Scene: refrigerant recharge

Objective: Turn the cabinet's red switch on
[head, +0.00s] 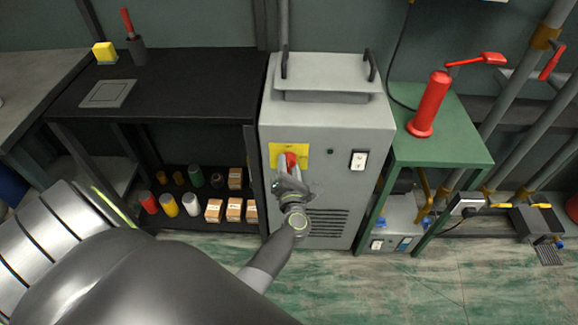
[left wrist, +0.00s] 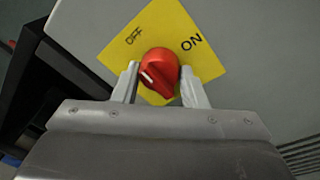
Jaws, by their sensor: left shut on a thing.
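The grey cabinet (head: 330,120) stands upright in the middle of the head view. Its red switch (head: 291,159) is a round knob on a yellow plate (head: 273,150) at the upper left of the front face. In the left wrist view the red switch (left wrist: 159,66) sits on the yellow plate (left wrist: 165,22), marked OFF at upper left and ON at upper right. The knob's white mark is on its left side, nearer OFF than ON. My left gripper (left wrist: 160,76) is shut on the switch, one finger on each side. My right gripper is not in view.
A black shelf (head: 190,85) with several cans and small boxes stands left of the cabinet. A green table (head: 450,140) with a red hand pump (head: 430,105) stands close on the right. Pipes run at far right. The floor in front (head: 400,285) is clear.

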